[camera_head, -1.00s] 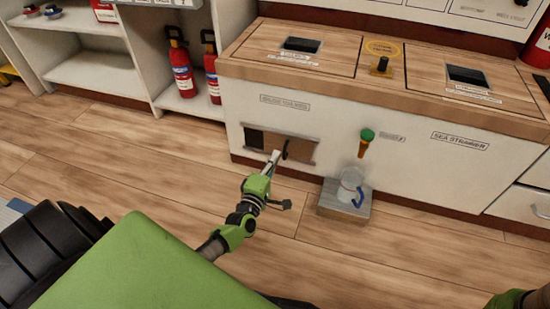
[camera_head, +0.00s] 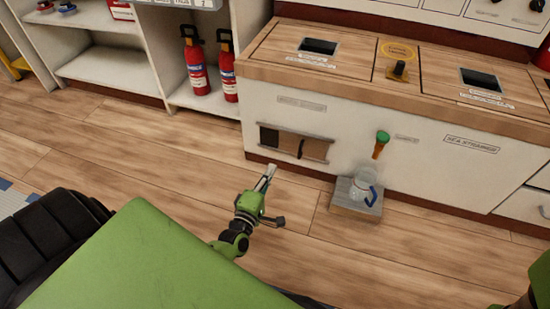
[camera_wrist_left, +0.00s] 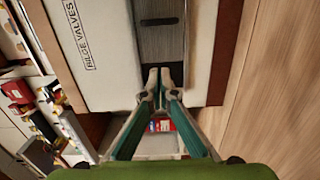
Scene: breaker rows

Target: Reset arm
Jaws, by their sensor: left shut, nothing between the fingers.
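My left gripper (camera_head: 265,178) is shut and empty in the head view, low in front of the white cabinet and apart from it. Its closed fingertips also show in the left wrist view (camera_wrist_left: 158,77), against the cabinet's recessed opening. That opening, the bilge valves slot (camera_head: 294,144), has a sliding wooden panel with a dark gap at its left end and a small dark handle. In the left wrist view the "BILGE VALVES" label (camera_wrist_left: 79,35) is readable beside the slot. Only a small green part of my right arm shows at the bottom right edge, its gripper out of view.
A clear jug with a blue handle (camera_head: 366,187) stands on a grey platform (camera_head: 345,205) below a green-topped tap (camera_head: 382,140). Two red fire extinguishers (camera_head: 196,68) stand on the shelf unit at left. The wooden floor (camera_head: 140,170) around the arm is clear.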

